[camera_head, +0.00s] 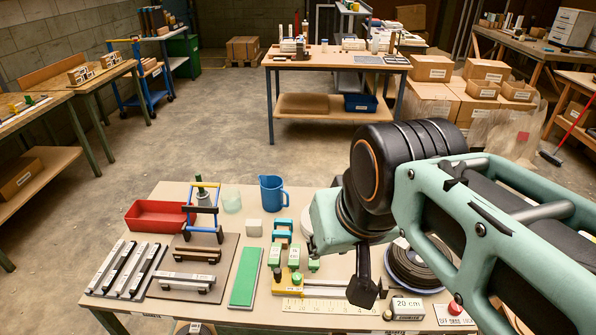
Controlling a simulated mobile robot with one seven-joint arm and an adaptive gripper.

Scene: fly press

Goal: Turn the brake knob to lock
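A red knob (455,307) stands on a small pale panel (455,319) at the table's front right. The panel's lettering is too small to read surely, and I take this for the brake knob. Its turned position cannot be made out. My gripper (363,292) shows as a dark part hanging below the green wrist, left of the knob and apart from it in the picture. Its fingers cannot be told apart, and nothing is seen held in it. My arm passes close to the panel in the picture and covers the table's right side.
A dark disc (413,270) lies partly behind my arm. A box marked 20 cm (405,308) stands left of the panel. A ruler (325,305), green strip (246,277), blue jug (272,193) and red tray (158,215) crowd the table. Open floor lies behind.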

